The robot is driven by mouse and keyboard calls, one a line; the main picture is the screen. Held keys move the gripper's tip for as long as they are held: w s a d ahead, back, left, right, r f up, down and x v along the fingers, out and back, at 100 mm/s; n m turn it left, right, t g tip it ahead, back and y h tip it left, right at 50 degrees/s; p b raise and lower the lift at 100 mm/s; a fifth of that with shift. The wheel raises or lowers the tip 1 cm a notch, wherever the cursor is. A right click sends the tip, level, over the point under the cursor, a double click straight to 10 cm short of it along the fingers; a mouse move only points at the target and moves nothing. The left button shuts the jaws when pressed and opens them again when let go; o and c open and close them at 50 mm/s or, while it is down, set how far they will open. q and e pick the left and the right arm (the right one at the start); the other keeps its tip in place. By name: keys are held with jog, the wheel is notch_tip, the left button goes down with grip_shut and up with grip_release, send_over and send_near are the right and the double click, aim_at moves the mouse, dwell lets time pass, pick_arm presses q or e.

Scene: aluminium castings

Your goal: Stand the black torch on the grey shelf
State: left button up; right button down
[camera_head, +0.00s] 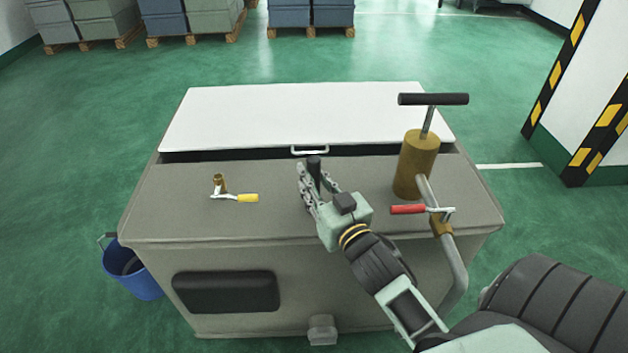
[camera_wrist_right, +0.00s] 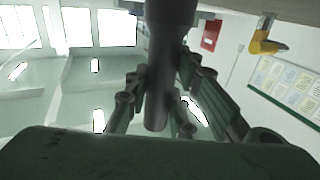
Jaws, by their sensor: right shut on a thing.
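The black torch (camera_head: 314,168) is held roughly upright between the fingers of my right gripper (camera_head: 308,188), over the middle of the grey shelf (camera_head: 165,215). The shelf is the grey top in front of the white panel. In the right wrist view the torch (camera_wrist_right: 160,90) runs as a dark cylinder down between the fingers of my right gripper (camera_wrist_right: 155,115). The fingers hide its lower part in the head view, and I cannot tell whether it touches the shelf. My left gripper is not in view.
A brass valve with a yellow lever (camera_head: 247,198) lies left of my right gripper. A brass pump (camera_head: 414,165) with a black T-handle and a bent pipe with a red lever (camera_head: 407,209) stand to the right. A blue bucket (camera_head: 130,270) hangs at the left. The shelf's left end is clear.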

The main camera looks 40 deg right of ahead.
jog(key=c, duration=2)
grip_release()
jog(key=shift+f, duration=0.15)
jog(key=o, duration=0.5)
